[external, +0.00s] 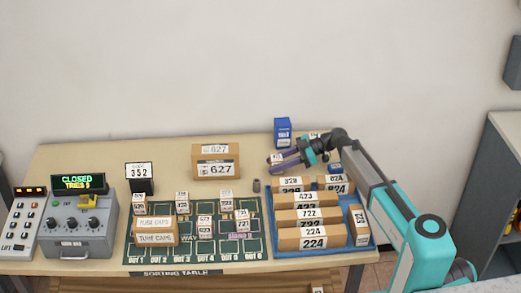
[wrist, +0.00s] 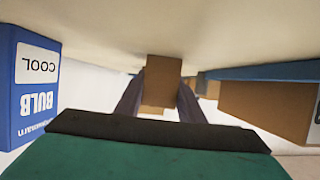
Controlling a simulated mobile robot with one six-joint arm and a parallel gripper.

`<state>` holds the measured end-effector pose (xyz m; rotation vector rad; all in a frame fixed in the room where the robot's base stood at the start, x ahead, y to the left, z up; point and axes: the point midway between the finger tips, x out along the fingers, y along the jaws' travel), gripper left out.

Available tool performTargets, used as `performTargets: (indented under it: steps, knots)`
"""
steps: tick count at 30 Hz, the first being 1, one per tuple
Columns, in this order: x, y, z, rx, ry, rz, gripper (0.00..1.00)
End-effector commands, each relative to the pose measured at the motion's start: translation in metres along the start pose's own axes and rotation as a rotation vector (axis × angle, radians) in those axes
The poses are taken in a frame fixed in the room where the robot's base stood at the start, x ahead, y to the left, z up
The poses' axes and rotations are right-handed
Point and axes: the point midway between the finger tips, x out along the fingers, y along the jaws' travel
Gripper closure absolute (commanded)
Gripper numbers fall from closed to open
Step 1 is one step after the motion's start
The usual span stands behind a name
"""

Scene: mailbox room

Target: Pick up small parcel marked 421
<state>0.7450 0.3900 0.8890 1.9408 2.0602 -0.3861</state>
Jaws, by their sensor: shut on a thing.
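My gripper (external: 286,166) is shut on a small brown parcel (wrist: 161,80), which sits between the two dark fingers in the wrist view. In the external view the held parcel (external: 276,157) shows a pale label at the fingertips, behind the blue tray. The label is too small to read, so I cannot confirm the number 421. I cannot tell whether the parcel is clear of the table.
A blue bulb box (external: 283,132) stands behind the gripper and shows upside down in the wrist view (wrist: 35,85). The blue tray (external: 372,249) holds several brown parcels. A 627 parcel (external: 216,152) and small grey cylinder (external: 256,186) stand left. The back table is mostly clear.

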Motion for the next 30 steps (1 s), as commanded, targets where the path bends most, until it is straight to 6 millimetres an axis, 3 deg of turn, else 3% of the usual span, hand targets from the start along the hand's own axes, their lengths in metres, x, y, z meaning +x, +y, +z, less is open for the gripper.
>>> performTargets:
  steps: [11, 30]
  knots:
    - [-0.004, 0.0, -0.01, -0.001, 0.001, 0.0, 0.9]
    - [-0.034, 0.001, -0.081, -0.001, 0.0, 0.0, 0.9]
